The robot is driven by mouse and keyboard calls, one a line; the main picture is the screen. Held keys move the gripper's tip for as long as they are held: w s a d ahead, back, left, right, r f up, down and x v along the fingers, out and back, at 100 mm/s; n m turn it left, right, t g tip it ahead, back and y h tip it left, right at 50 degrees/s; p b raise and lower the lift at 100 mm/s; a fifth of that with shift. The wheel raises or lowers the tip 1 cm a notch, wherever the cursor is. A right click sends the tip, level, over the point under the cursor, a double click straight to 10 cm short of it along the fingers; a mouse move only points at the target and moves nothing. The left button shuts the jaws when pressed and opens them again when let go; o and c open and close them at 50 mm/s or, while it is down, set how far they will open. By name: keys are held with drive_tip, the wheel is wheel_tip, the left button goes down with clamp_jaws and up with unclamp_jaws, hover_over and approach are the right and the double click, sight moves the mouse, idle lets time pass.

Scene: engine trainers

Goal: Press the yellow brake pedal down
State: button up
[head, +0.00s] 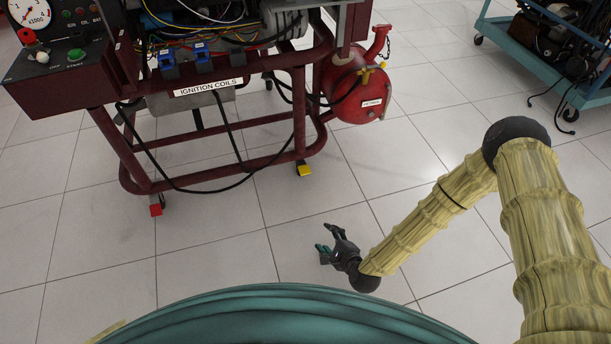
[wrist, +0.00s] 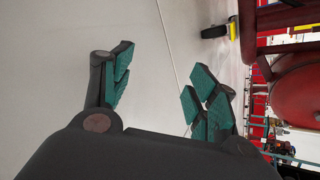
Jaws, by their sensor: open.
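The yellow brake pedal (head: 304,169) is a small tab at the foot of the dark red engine stand's right front leg, close to the floor. In the wrist view it is a yellow piece (wrist: 232,30) beside a dark caster near the top right. My gripper (head: 328,250) is open and empty, low over the tiles. It is in front of the stand and a little right of the yellow pedal, apart from it. Its teal-padded fingers (wrist: 155,90) show spread apart in the wrist view, with nothing between them.
A red pedal (head: 156,210) sits at the stand's left front foot. The engine stand (head: 215,174) has a low frame with a hanging black cable. A red petrol tank (head: 352,85) juts out at its right. A teal cart (head: 545,55) stands at the back right. The floor between is clear.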

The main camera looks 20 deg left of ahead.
sight(305, 172)
drive_tip(key=w+a+m+t, duration=0.1)
drive_tip(key=w+a+m, duration=0.1)
drive_tip(key=w+a+m+t+y+b, duration=0.1)
drive_tip(key=w, duration=0.1)
drive_tip(key=w+a+m+t, duration=0.1)
drive_tip(key=w+a+m, duration=0.1)
drive_tip(key=shift+w+a+r+m, duration=0.3)
drive_tip(key=shift+w+r, duration=0.05)
drive_tip(key=shift+r, duration=0.05)
drive_tip(key=w+a+m+t, duration=0.1)
drive_tip(key=m, duration=0.1)
drive_tip(key=w+r+m+t+b, duration=0.1)
drive_tip(key=w+m, duration=0.1)
drive_tip(key=w+a+r+m+t+y, duration=0.1)
drive_tip(key=w, duration=0.1)
drive_tip(key=shift+w+a+m+b, duration=0.25)
drive_tip(key=shift+a+m+b, duration=0.05)
drive_tip(key=shift+a+m, duration=0.1)
drive_tip(key=shift+m+t, duration=0.3)
drive_tip(key=shift+m, duration=0.1)
drive_tip(key=b+x, duration=0.4)
drive_tip(key=x, duration=0.5)
drive_tip(key=shift+w+a+r+b, duration=0.15)
drive_tip(key=shift+w+r+b, duration=0.05)
drive_tip(key=shift+w+b, duration=0.2)
drive_tip(key=shift+x, duration=0.85)
drive_tip(key=shift+r, duration=0.15)
